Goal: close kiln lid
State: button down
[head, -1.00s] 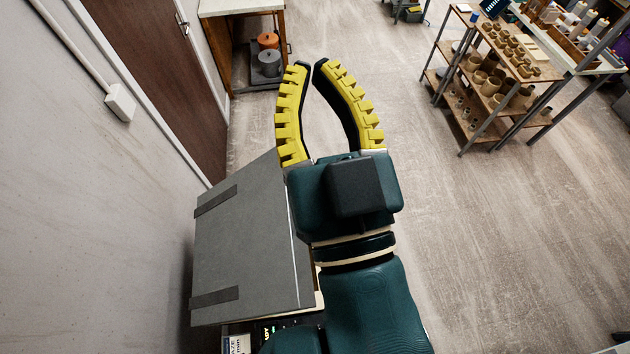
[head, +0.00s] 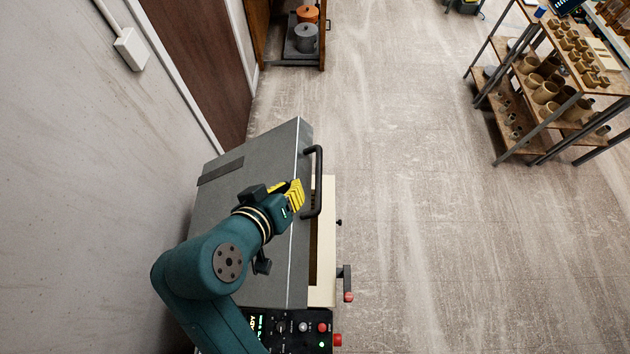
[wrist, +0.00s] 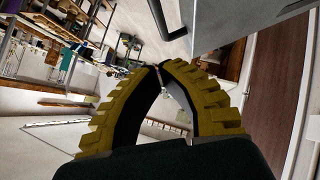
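The kiln lid (head: 225,215) is a grey slab at the left of the head view, with a black bar handle (head: 317,182) on its right edge. The lid looks raised: a dark gap shows between its edge and the cream kiln rim (head: 325,240). My gripper (head: 301,193), with yellow ribbed fingers, is in front of the lid near the handle. In the wrist view my gripper (wrist: 157,67) has its fingertips almost together and nothing held. The lid (wrist: 240,20) and the handle (wrist: 158,20) show beyond the fingers, apart from them.
A control panel (head: 290,328) with buttons is at the kiln's near end. A wall (head: 85,170) and brown door (head: 205,65) stand close on the left. A shelf of pots (head: 550,85) is at the upper right. The floor between is clear.

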aim_at(320, 177)
jog(key=x, duration=0.3)
jog(key=s+f+p+x, duration=0.1)
jog(key=x, duration=0.3)
jog(key=p+x, duration=0.1)
jog(key=x, duration=0.3)
jog(key=shift+s+d+f, duration=0.25)
jog(key=shift+s+d, duration=0.15)
jog(key=shift+s, duration=0.05)
jog(key=shift+f, duration=0.1)
jog(key=shift+d+f, duration=0.1)
